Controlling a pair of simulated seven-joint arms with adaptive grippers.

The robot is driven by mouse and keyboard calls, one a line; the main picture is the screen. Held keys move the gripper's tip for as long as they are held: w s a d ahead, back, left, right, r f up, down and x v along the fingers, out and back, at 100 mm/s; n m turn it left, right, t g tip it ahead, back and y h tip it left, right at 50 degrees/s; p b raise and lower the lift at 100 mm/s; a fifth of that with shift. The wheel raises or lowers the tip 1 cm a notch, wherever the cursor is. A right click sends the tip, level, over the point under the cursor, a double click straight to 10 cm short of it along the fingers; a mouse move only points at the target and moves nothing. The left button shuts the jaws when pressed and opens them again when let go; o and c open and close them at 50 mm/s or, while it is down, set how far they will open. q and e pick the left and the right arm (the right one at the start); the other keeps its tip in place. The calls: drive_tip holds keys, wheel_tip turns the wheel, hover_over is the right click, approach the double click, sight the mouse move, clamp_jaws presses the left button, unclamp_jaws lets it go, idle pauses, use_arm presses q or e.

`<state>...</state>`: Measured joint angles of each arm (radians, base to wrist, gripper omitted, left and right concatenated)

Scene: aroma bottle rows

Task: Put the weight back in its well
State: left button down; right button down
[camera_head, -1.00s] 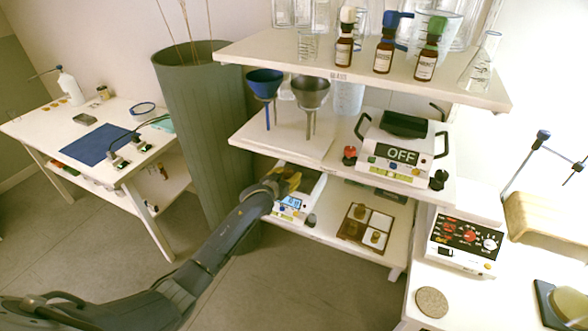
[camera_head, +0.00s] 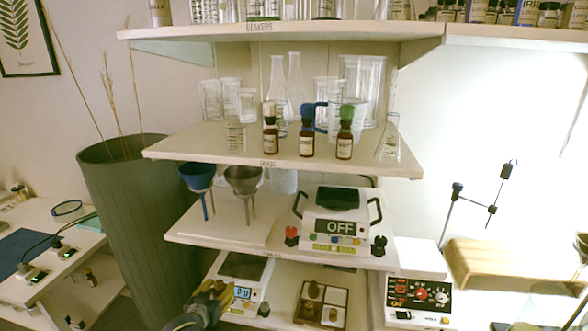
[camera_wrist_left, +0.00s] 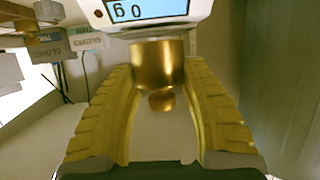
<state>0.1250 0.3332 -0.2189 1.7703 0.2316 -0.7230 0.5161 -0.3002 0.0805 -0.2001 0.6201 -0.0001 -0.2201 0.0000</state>
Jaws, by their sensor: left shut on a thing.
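My left gripper (camera_head: 214,296) is low in the head view, at the front left of the balance (camera_head: 243,268). In the left wrist view its yellow fingers are shut on a brass weight (camera_wrist_left: 157,66) with a knob. The balance's display (camera_wrist_left: 150,10) shows upside down behind the weight, with a 0 and a g readable. The balance's dark pan looks bare. The wooden weight box (camera_head: 346,312) sits to the right of the balance, with white-lined compartments and brass weights (camera_head: 313,290) in some. My right gripper is not in view.
The shelf above holds a hot plate (camera_head: 336,220) reading OFF and funnels (camera_head: 242,180) on stands. Higher up are bottles (camera_head: 307,139) and glassware. A tall grey-green bin (camera_head: 130,215) stands left of the shelves.

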use_arm(q)
drive_tip(key=s+d+r, duration=0.2)
drive_tip(key=s+r, duration=0.2)
drive_tip(key=r, duration=0.2)
drive_tip(key=s+d+r, duration=0.3)
drive_tip(key=s+r, duration=0.1)
drive_tip(key=r, duration=0.3)
drive_tip(key=s+d+r+n+y, duration=0.1)
drive_tip(key=s+d+r, duration=0.1)
drive_tip(key=r, duration=0.4)
drive_tip(key=shift+s+d+r, duration=0.15)
drive_tip(key=shift+s+d, duration=0.1)
drive_tip(key=shift+s, duration=0.65)
